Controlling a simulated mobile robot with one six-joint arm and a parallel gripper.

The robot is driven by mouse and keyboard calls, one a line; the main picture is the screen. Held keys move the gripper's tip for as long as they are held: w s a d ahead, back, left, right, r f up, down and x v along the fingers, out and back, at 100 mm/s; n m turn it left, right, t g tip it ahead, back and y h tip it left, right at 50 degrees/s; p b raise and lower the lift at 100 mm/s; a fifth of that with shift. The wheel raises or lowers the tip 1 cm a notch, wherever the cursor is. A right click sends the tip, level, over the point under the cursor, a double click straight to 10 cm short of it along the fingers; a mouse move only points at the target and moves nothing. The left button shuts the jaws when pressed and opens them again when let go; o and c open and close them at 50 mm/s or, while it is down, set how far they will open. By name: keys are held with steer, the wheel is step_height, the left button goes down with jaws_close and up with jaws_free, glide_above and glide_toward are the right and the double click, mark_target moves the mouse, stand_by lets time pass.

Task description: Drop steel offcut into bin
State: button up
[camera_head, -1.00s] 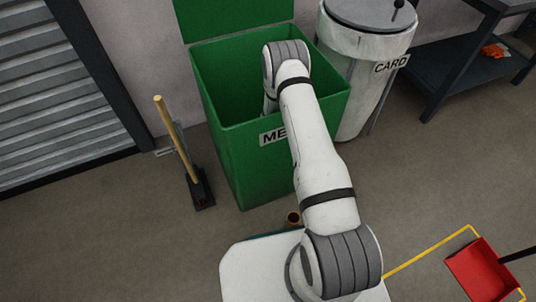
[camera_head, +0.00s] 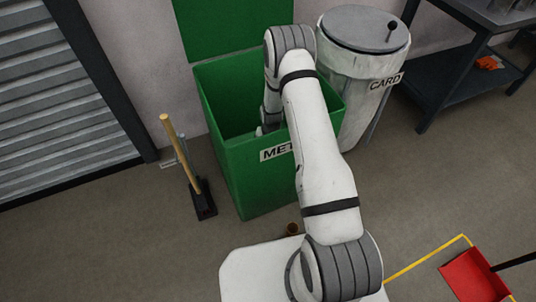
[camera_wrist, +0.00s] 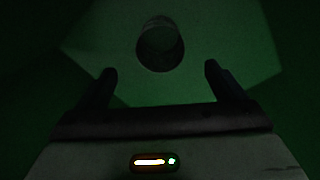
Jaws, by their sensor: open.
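The green bin (camera_head: 235,165), labelled "MET…" with the rest behind my arm, stands in the middle of the head view with its lid up. My arm reaches over its front rim, and my gripper is down inside, hidden there. In the wrist view my gripper (camera_wrist: 160,69) is open, with nothing between its fingers. Beyond the fingertips is a short hollow round piece, apparently the steel offcut (camera_wrist: 160,62), seen end-on against the dim green bin floor (camera_wrist: 235,65). It is apart from the fingers; I cannot tell whether it rests on the floor.
A white round bin (camera_head: 350,120) labelled "CARD" stands close on the right. A dark workbench (camera_head: 450,75) is beyond it. A wooden-handled tool (camera_head: 180,150) stands left of the green bin. A red dustpan (camera_head: 475,275) lies at lower right.

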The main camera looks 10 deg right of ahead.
steer(key=s+r+n, duration=0.1)
steer(key=s+r, duration=0.3)
steer(key=r, duration=1)
steer(key=s+r+n, duration=0.1)
steer(key=s+r, duration=0.3)
steer(key=r, duration=1.1)
steer(key=s+r+n, duration=0.1)
steer(key=s+r, duration=0.5)
steer(key=s, duration=0.4)
steer(key=s+r+n+t, duration=0.1)
steer(key=s+r, duration=0.6)
steer(key=s, duration=0.3)
steer(key=shift+s+a+n, duration=0.2)
steer(key=shift+a+n, duration=0.1)
